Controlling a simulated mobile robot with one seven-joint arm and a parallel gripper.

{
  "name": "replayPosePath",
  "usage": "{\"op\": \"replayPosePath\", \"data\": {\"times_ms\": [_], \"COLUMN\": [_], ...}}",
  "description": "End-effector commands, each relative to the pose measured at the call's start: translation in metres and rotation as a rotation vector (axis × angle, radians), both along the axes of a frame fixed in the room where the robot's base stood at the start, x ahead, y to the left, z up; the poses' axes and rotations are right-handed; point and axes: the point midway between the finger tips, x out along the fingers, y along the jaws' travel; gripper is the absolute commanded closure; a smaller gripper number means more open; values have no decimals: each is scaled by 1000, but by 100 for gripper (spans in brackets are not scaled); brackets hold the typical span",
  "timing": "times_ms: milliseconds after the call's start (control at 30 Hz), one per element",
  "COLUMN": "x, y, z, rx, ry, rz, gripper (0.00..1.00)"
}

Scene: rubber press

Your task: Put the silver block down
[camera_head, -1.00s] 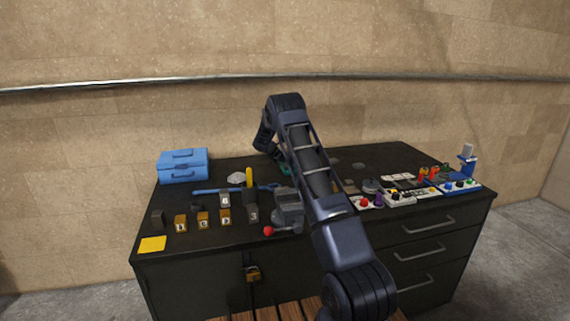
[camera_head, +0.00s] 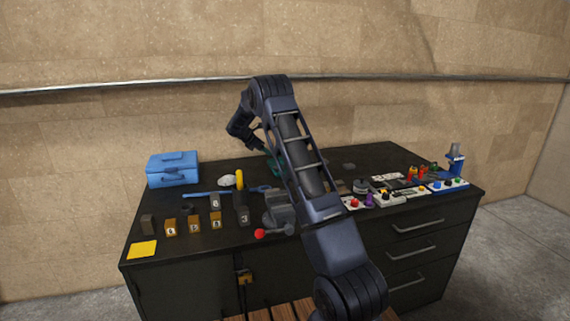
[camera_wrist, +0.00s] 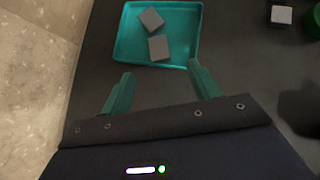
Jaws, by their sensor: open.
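Two grey, silver-looking blocks lie in a teal tray in the wrist view, one block (camera_wrist: 151,20) farther back and one block (camera_wrist: 159,47) nearer. The tray (camera_wrist: 128,52) is ahead of my gripper (camera_wrist: 157,82). A third block with a pale top (camera_wrist: 281,15) is on the dark surface to the right. In the head view my arm covers much of the tray area, and my fingers cannot be made out clearly.
The dark workbench (camera_head: 300,165) holds a blue toolbox (camera_head: 173,169), several numbered blocks, a vise-like tool (camera_head: 279,211), a yellow note (camera_head: 142,249) and control boxes (camera_head: 390,199) at the right. A green round object (camera_wrist: 314,22) is at the wrist view's right edge.

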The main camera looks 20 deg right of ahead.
Motion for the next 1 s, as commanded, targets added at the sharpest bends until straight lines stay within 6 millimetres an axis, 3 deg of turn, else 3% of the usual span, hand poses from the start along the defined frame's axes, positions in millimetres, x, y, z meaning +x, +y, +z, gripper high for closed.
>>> {"op": "replayPosePath", "data": {"times_ms": [167, 500, 800, 1000], "x": [-37, -134, -229, -296], "y": [-11, -26, -33, -34], "z": [47, 128, 181, 205], "rx": [87, 286, 453, 561], "ry": [-76, -237, -363, -440], "rz": [-105, -355, -581, -731], "gripper": [39, 39, 39, 39]}}
